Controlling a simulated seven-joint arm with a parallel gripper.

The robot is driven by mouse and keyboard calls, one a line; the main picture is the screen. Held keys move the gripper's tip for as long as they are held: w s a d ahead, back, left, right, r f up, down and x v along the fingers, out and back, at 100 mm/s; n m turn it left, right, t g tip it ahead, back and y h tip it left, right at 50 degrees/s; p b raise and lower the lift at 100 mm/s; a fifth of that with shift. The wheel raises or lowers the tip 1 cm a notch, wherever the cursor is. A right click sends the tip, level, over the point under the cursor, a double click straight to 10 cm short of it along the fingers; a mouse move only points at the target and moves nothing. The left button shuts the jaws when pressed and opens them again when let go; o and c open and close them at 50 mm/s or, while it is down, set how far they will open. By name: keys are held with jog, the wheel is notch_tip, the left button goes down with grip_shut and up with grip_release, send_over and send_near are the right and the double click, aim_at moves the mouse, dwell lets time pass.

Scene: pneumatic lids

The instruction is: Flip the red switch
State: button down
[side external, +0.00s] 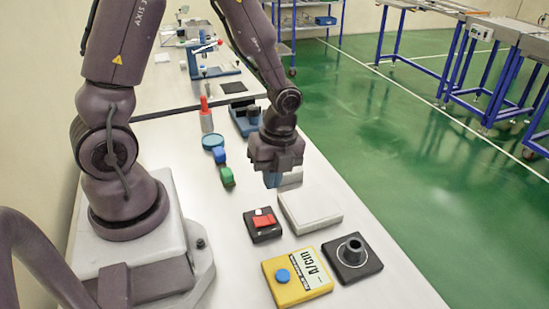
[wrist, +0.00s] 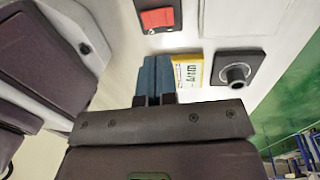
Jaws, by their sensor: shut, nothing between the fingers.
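The red switch (side external: 264,221) is a red rocker on a small black box (side external: 262,233), with a white spot beside the rocker. It also shows at the top of the wrist view (wrist: 157,18). My gripper (side external: 273,183) points down with its blue fingers shut and empty. It hangs above the table, behind the switch in the side view and apart from it. In the wrist view the shut fingers (wrist: 157,60) reach up from the gripper body, below the switch in the picture. They partly cover the yellow box.
A white flat box (side external: 309,207) stands right of the switch. A yellow box (side external: 314,286) with a blue button and a black box with a round knob (side external: 352,251) stand in front. Green (side external: 228,177) and blue (side external: 220,156) blocks and a red-tipped bottle (side external: 206,121) stand farther back.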

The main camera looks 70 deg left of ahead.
aim_at(258, 219)
jog(key=shift+w+r, duration=0.15)
jog(key=shift+r, duration=1.05)
jog(key=shift+w+r, duration=0.15)
jog(key=shift+r, duration=1)
jog(key=shift+s+a, duration=0.25)
jog(key=shift+s, duration=0.45)
jog(key=shift+f, duration=0.1)
jog(key=f, duration=0.4)
jog(key=s+f, duration=0.1)
jog(key=f, duration=0.4)
jog(key=s+f, duration=0.1)
jog(key=f, duration=0.3)
jog(key=shift+f, duration=0.35)
